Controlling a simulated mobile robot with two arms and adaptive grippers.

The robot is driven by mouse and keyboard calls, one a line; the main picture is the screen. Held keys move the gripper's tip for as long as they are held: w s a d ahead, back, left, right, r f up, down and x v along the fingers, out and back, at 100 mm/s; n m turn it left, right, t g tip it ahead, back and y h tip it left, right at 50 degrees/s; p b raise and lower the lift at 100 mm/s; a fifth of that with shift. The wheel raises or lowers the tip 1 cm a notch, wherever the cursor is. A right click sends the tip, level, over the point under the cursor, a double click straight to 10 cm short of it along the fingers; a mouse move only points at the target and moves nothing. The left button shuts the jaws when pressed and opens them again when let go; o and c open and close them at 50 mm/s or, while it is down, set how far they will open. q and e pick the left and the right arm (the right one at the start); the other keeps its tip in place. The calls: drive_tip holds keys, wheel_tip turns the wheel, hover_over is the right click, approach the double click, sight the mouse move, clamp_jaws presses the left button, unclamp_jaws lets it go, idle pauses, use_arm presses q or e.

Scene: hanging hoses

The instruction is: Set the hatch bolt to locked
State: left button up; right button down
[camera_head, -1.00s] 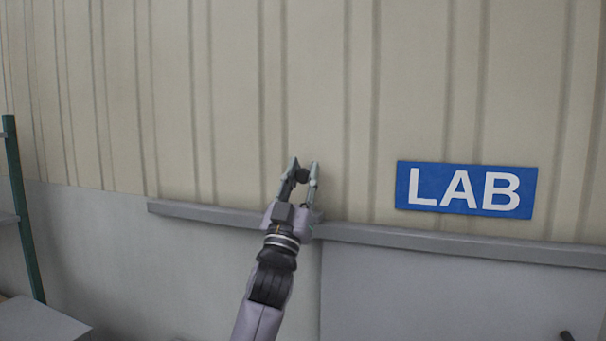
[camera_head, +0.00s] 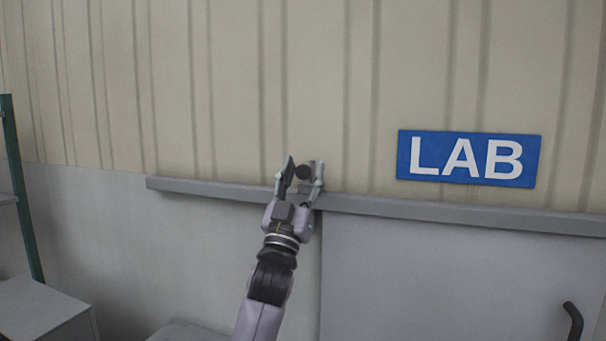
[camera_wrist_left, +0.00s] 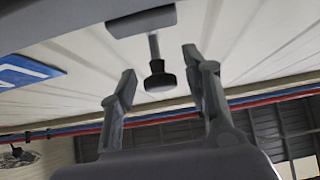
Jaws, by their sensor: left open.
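A black round knob (camera_head: 303,172) on a short metal rod stands out near the grey rail on the wall; I take it as the hatch bolt. In the left wrist view the knob (camera_wrist_left: 159,82) hangs from a rod fixed to a grey block (camera_wrist_left: 141,20). In the left wrist view the gripper fingers (camera_wrist_left: 160,72) stand either side of the knob, with gaps showing on both sides. My right gripper is not in view.
A grey rail (camera_head: 440,209) runs along the wall above a grey door (camera_head: 430,275) with a black handle (camera_head: 573,320). A blue LAB sign (camera_head: 468,158) is at right. A green post (camera_head: 22,200) and grey box (camera_head: 40,310) are at left.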

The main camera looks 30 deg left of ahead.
use_arm(q)
drive_tip(key=shift+s+f+h, duration=0.15)
drive_tip(key=shift+f+h, duration=0.05)
drive_tip(key=shift+h, duration=0.1)
drive_tip(key=v, duration=1.1)
drive_tip(key=shift+f, duration=0.2)
drive_tip(key=shift+s+d+f, duration=0.1)
